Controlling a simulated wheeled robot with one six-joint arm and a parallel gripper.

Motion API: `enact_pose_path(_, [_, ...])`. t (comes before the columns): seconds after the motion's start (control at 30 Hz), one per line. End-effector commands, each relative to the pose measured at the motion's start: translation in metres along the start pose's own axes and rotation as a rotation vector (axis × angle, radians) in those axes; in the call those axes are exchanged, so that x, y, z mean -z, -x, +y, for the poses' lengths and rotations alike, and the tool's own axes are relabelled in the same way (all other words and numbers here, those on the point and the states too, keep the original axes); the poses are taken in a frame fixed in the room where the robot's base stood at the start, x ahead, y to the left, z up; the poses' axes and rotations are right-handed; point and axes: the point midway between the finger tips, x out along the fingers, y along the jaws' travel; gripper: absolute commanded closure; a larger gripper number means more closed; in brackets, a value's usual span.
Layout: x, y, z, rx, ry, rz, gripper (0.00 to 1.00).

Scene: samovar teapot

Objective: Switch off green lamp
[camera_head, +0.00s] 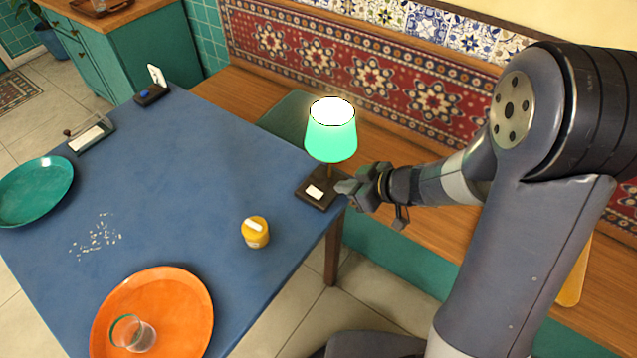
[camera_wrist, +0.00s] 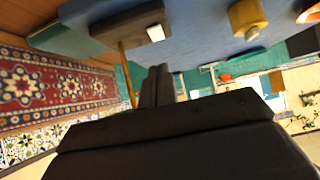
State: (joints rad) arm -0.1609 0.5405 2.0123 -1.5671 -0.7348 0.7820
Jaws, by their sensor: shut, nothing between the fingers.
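The green lamp (camera_head: 331,136) stands near the right corner of the blue table (camera_head: 190,170). Its top glows bright, so it is lit. Its dark square base (camera_head: 318,192) carries a small white switch plate (camera_head: 314,191). My gripper (camera_head: 345,187) is shut and empty, right beside the base's right edge; I cannot tell whether it touches. In the wrist view the shut fingers (camera_wrist: 157,85) show below the lamp base (camera_wrist: 130,25) with its white switch (camera_wrist: 156,33). The lamp's thin stem (camera_wrist: 127,75) shows there too, left of the fingers.
A yellow jar (camera_head: 255,236) stands in front of the lamp. An orange plate (camera_head: 170,310) with a glass (camera_head: 133,334) is at the near edge, a teal plate (camera_head: 35,190) at the left. A wooden bench (camera_head: 400,150) runs behind. The middle of the table is mostly clear.

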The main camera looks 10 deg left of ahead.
Motion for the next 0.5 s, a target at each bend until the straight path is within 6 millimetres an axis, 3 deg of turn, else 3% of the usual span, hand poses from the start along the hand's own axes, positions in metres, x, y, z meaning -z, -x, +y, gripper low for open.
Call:
enact_pose_path(0.27, [-0.002,-0.013,-0.001,0.002,0.001,0.000,1.00])
enact_pose_path(0.5, [-0.003,-0.057,-0.001,0.003,0.001,-0.002,1.00])
